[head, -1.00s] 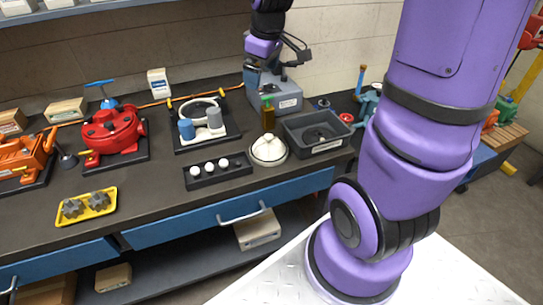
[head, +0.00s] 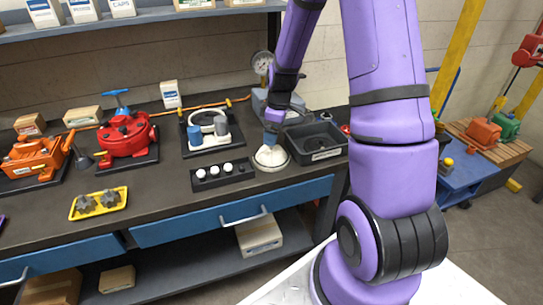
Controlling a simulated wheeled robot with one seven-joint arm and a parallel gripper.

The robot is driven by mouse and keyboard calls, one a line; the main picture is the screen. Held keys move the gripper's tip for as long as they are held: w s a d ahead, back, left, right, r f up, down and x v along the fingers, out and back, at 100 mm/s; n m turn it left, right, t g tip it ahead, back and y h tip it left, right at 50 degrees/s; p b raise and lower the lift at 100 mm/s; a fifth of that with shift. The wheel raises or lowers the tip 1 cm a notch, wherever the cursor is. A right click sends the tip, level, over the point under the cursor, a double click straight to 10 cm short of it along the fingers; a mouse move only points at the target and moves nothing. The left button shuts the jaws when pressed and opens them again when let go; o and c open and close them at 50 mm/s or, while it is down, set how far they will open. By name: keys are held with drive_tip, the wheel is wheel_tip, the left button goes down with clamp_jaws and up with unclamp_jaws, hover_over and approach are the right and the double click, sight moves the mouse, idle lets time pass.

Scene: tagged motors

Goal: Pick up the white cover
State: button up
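The white cover (head: 270,157), a low pale dome, sits on the bench between the black tray of white balls and the grey bin. My arm comes down from above, and my gripper (head: 271,140) is right over the top of the cover, at or very near its knob. The knob is hidden by the gripper. The fingers are too small and covered to tell whether they are open or shut, or touching the cover.
A black tray of small white balls (head: 223,174) lies close left of the cover. A grey bin (head: 317,143) stands close right. A grey gauge stand (head: 262,98) is behind my arm. A red motor (head: 125,137) and yellow tray (head: 98,203) are farther left.

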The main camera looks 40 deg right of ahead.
sight(271, 152)
drive_tip(key=shift+w+a+f, duration=0.15)
drive_tip(key=shift+f, duration=1.4)
drive_tip(key=shift+w+a+f, duration=0.1)
drive_tip(key=shift+w+f, duration=0.05)
drive_tip(key=shift+f, duration=1.4)
drive_tip(key=shift+c, duration=0.2)
drive_tip(key=c, duration=0.8)
